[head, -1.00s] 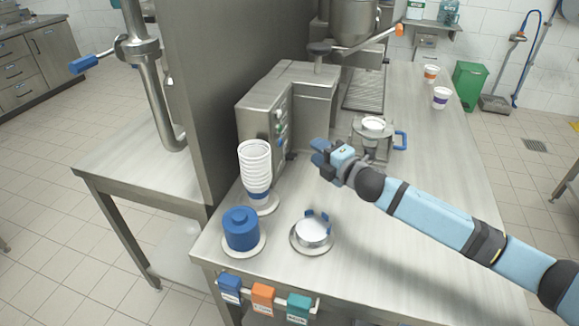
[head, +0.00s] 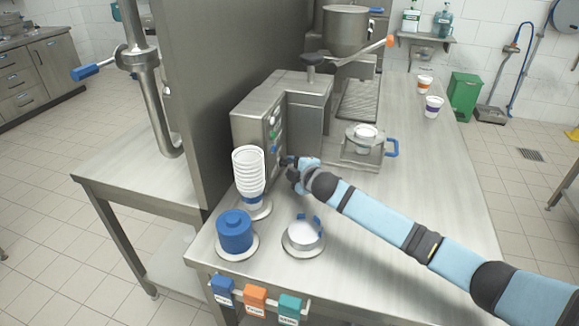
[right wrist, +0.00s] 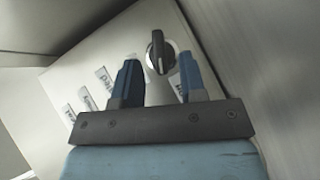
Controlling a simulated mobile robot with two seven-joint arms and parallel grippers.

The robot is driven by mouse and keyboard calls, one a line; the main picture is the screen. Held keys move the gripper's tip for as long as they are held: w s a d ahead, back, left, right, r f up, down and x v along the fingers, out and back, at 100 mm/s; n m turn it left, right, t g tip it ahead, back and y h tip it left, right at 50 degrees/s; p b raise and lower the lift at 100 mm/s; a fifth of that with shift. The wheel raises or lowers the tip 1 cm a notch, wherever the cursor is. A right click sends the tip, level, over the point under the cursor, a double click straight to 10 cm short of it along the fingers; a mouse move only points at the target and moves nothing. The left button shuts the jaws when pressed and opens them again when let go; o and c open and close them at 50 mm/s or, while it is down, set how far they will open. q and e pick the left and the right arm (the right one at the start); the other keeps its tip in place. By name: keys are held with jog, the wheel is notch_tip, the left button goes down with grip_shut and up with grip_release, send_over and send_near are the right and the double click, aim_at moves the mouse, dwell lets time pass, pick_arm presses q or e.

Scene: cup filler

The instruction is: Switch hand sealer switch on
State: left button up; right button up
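The hand sealer (head: 285,105) is a steel machine in the middle of the table in the head view, with small controls on its front panel. Its black rotary switch (right wrist: 158,52) shows in the right wrist view, with labels on the panel beside it. My right gripper (head: 284,161) is close to the panel in the head view. In the right wrist view its two blue fingers (right wrist: 157,82) are apart, with the switch between or just beyond their tips. I cannot tell whether they touch it. My left gripper is not in view.
A stack of white cups (head: 249,170) stands left of my right gripper, close to the panel. A blue cylinder (head: 235,232) and a round holder (head: 303,236) are in front. A cup fixture (head: 361,150) stands to the right.

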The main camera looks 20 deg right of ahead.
jog(key=shift+x, duration=0.95)
jog(key=shift+w, duration=0.25)
